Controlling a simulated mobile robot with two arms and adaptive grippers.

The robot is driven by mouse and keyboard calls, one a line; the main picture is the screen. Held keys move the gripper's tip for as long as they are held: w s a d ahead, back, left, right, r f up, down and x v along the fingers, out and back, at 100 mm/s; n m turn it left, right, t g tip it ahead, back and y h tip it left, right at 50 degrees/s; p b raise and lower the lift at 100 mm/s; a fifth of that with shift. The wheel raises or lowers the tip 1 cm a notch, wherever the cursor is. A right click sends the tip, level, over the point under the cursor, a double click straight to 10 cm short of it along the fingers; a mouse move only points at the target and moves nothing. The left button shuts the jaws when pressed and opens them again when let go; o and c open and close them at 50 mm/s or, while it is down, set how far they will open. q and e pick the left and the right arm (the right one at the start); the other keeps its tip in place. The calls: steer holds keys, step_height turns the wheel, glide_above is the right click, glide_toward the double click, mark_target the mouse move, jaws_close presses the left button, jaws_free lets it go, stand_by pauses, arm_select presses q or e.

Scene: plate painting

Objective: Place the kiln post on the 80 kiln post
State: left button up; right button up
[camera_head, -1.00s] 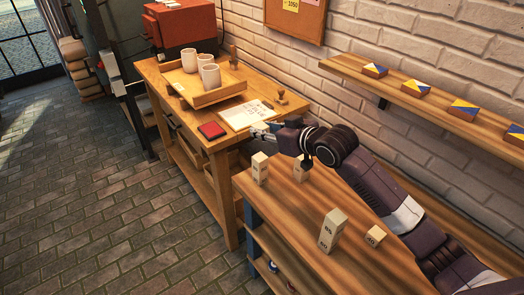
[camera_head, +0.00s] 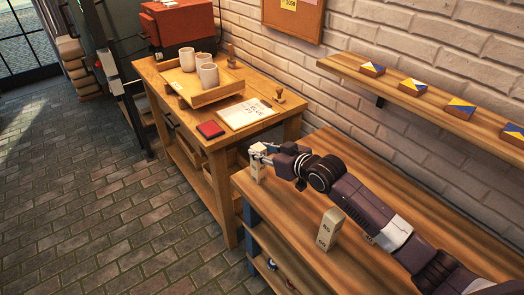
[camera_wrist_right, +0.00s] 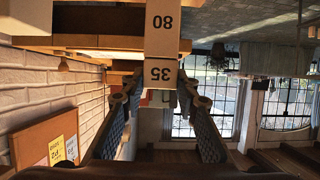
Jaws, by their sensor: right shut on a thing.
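My right gripper (camera_head: 262,152) is shut on a pale block marked 35 at the near left corner of the front bench. In the right wrist view, the 35 kiln post (camera_wrist_right: 160,75) sits between the fingertips (camera_wrist_right: 160,90). The kiln post marked 80 (camera_wrist_right: 162,28) adjoins it end to end, in line with it. In the head view this post stack (camera_head: 258,172) stands upright below the fingers; its top is partly covered by them. I cannot tell whether the two blocks are pressed together. My left gripper is not in view.
Another upright pale post stack (camera_head: 328,229) stands on the front bench (camera_head: 295,228). A small block (camera_head: 368,238) is mostly hidden by my right arm. The back table (camera_head: 160,75) holds a tray with cups. A wall shelf (camera_head: 340,68) carries painted tiles.

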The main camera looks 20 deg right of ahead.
steer(key=o, duration=1.2)
steer(key=shift+s+d+r+p, duration=0.1)
steer(key=shift+s+r+p, duration=0.05)
steer(key=shift+r+p, duration=0.15)
steer(key=p+v, duration=0.9)
steer(key=v, duration=0.2)
steer(key=shift+s, duration=0.3)
steer(key=shift+d, duration=0.1)
